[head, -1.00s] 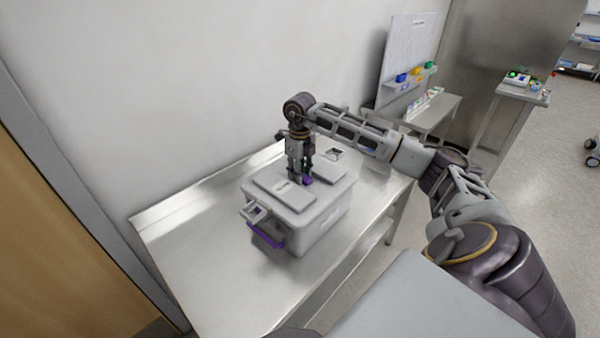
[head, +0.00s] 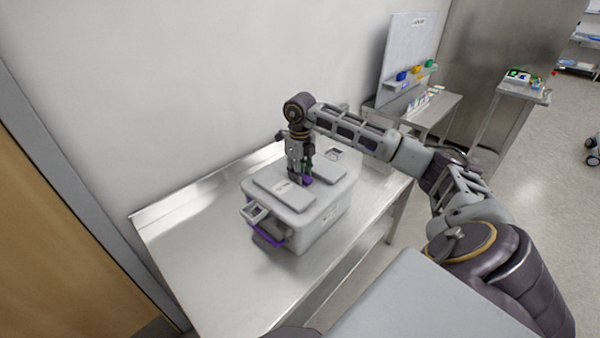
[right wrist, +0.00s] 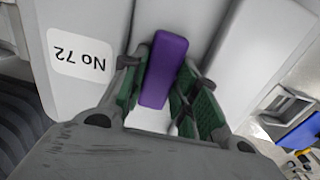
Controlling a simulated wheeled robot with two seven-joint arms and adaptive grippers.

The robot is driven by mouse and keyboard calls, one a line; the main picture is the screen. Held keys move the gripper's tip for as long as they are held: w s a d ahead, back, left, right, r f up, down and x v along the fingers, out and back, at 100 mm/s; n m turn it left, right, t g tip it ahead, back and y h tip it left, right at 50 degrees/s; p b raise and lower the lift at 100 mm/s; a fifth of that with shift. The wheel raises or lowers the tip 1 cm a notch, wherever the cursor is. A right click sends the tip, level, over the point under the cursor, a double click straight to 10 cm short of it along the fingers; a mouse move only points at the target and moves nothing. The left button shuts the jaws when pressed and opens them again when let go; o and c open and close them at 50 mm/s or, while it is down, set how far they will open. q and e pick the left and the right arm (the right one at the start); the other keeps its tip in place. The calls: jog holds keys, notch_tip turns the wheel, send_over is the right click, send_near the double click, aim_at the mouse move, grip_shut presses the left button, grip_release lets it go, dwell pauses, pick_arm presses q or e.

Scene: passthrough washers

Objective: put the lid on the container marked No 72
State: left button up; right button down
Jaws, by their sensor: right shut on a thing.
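The container (head: 322,222) is a pale grey box on the metal table. Its pale lid (head: 270,180) lies over its top, with raised panels on both sides of a purple handle (head: 307,181). In the right wrist view a white label reading No 72 (right wrist: 80,55) shows upside down on the lid, left of the purple handle (right wrist: 165,70). My right gripper (head: 300,176) points down from above and is shut on that handle, its green pads on either side. I cannot tell whether the lid is fully seated. My left gripper is not in view.
A grey latch loop (head: 255,212) with purple below sticks out at the container's left end. The metal table (head: 190,260) is clear at the front left. A wall stands behind. A side table (head: 440,112) and a stand with small items (head: 523,82) are further right.

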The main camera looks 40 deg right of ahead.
dwell(0.7)
jog(key=c, duration=1)
grip_release()
jog(key=shift+s+f, duration=0.1)
jog(key=shift+o, duration=1.3)
jog(key=shift+o, duration=0.8)
jog(key=shift+r, duration=0.25)
jog(key=shift+r+p, duration=2.3)
jog(key=shift+r, duration=1)
